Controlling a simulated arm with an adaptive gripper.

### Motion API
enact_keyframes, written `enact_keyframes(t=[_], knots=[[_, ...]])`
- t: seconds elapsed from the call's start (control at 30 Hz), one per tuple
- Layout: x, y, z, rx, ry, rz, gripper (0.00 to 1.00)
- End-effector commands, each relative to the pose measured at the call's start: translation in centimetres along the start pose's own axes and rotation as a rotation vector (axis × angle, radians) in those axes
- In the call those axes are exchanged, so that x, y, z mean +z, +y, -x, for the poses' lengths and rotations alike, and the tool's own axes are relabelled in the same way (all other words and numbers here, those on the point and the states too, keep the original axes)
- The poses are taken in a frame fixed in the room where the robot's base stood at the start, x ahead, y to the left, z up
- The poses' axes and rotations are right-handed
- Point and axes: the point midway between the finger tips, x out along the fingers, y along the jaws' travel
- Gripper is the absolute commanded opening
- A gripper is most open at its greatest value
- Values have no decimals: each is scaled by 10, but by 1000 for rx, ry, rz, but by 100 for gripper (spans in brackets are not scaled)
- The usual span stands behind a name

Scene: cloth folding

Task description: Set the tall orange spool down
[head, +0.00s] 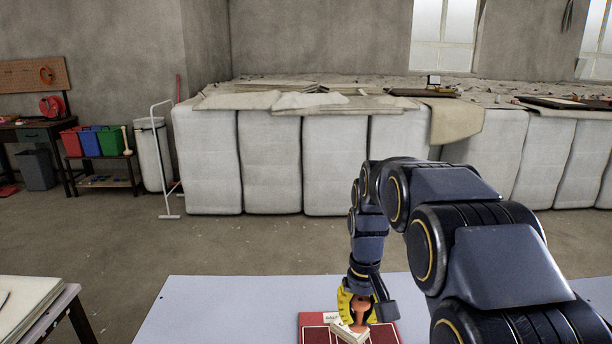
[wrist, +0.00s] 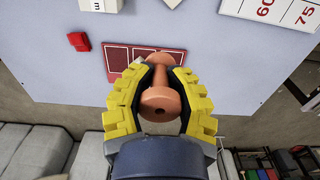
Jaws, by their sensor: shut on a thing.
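The orange spool (wrist: 161,98) is between the yellow fingers of my gripper (wrist: 160,92), which are shut on it around its middle. One round end with a small hole faces the wrist camera. In the head view the spool (head: 360,309) shows below my gripper (head: 358,300), roughly upright, over a red board (head: 312,326). The red board, with pale-outlined boxes, also shows behind the spool in the wrist view (wrist: 117,58). I cannot tell whether the spool's lower end touches anything.
A cream block (head: 347,334) lies close by the spool, on or over the red board. The pale table (head: 220,315) is clear to the left. The wrist view shows a small red block (wrist: 78,41) and a white numbered panel (wrist: 290,8) on the table.

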Motion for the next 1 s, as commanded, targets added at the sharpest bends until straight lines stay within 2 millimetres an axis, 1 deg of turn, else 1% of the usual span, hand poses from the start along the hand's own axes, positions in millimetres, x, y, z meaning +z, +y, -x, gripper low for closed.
enact_keyframes(t=[0.33, 0.37, 0.47, 0.57, 0.6, 0.67, 0.7, 0.77, 0.8, 0.87, 0.9, 0.97, 1.0], knots=[[0, 2, -1, 0, 0, -9, 0], [0, 4, -2, 0, -1, -19, 0], [2, 22, -10, -1, -5, -95, 0], [5, 57, -26, -2, -6, -246, 0], [9, 74, -34, -3, -8, -325, 0], [16, 103, -47, -4, -6, -456, 0], [24, 122, -56, -5, -10, -548, 0], [35, 150, -69, -6, -6, -686, 0], [45, 167, -77, -6, -6, -777, 0], [61, 192, -90, -6, -6, -913, 0], [73, 207, -98, -6, -8, -1001, 0], [90, 228, -110, -5, -5, -1126, 0], [102, 240, -116, -5, -5, -1203, 0]])
